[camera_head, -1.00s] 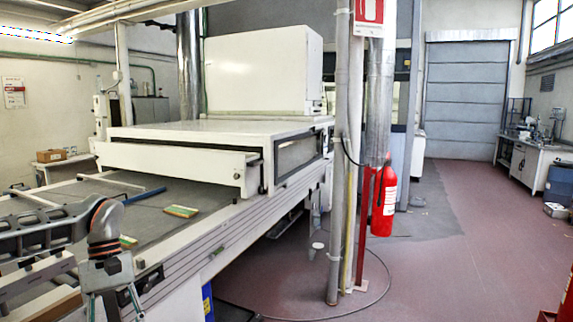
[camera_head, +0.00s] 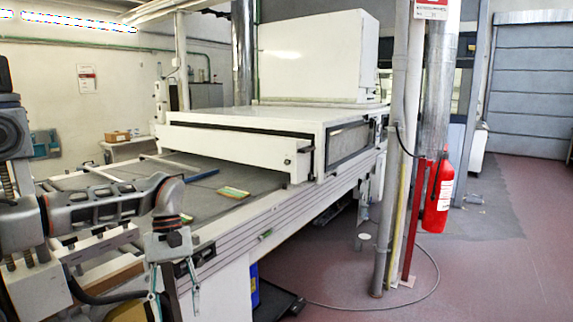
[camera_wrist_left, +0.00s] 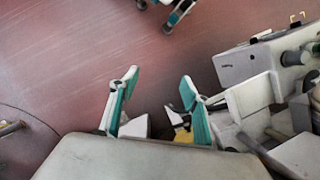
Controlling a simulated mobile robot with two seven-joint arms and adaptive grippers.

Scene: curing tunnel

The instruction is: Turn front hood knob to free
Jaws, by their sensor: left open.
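The front hood is a low white box (camera_head: 230,145) over the dark conveyor bed, with a dark window on its side. A small dark knob (camera_head: 306,149) sticks out near the right end of its front face; its setting is too small to read. My left gripper (camera_head: 174,295) hangs low at the near side of the machine, well short of the knob. In the left wrist view its two teal-lined fingers (camera_wrist_left: 160,108) are apart with nothing between them. Parted fingertips of what looks like my right gripper (camera_wrist_left: 155,16) show at that view's top edge.
Green-yellow pieces (camera_head: 234,192) and a blue bar (camera_head: 190,177) lie on the conveyor bed (camera_head: 205,205). Grey pipes (camera_head: 398,160) and a red extinguisher (camera_head: 438,195) stand right of the hood. The red floor (camera_head: 500,270) at right is open, apart from a cable.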

